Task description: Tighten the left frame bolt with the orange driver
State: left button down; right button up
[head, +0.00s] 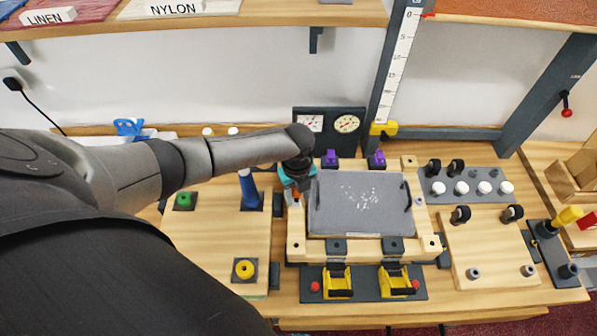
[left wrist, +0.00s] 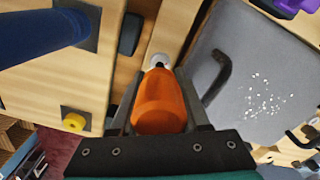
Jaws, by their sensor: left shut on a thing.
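My left gripper (head: 296,194) is shut on the orange driver (left wrist: 160,104), just left of the grey panel. In the left wrist view the driver's orange handle lies between the two dark fingers (left wrist: 161,98). Its short dark tip points at a pale round bolt head (left wrist: 157,58) on the wooden frame (left wrist: 176,32). Tip and bolt overlap there; I cannot tell whether they touch. In the head view my left gripper and arm hide this bolt, and only a little orange shows. The frame (head: 296,245) surrounds the grey panel (head: 345,215). My right gripper is not in view.
A blue post (head: 249,190) stands close left of the gripper, on a board with green (head: 184,201) and yellow (head: 244,269) knobs. Purple clamps (head: 331,158) and gauges (head: 347,123) stand behind the panel. Yellow toggle clamps (head: 338,283) sit in front. A black handle (left wrist: 218,76) rises from the panel.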

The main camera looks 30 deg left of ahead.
pick_arm(q)
jog(key=m, duration=0.2)
jog(key=m+b, duration=0.1)
jog(key=m, duration=0.3)
jog(key=shift+s+a+f, duration=0.1)
jog(key=shift+s+a, duration=0.1)
jog(key=shift+a, duration=0.05)
jog(key=c, duration=0.6)
grip_release()
jog(key=shift+d, duration=0.1)
jog(key=shift+r+n+p, duration=0.2)
jog(key=shift+n+p, duration=0.35)
jog(key=shift+n, duration=0.45)
jog(key=n, duration=0.2)
jog(key=n+p, duration=0.1)
jog(key=shift+w+d+n, duration=0.2)
jog(key=shift+n, duration=0.2)
jog(key=n, duration=0.3)
jog(key=shift+w+d+f+n, duration=0.1)
jog(key=shift+w+d+n, duration=0.05)
jog(key=shift+n, duration=0.15)
jog(key=n, duration=0.5)
jog(key=shift+w, duration=0.1)
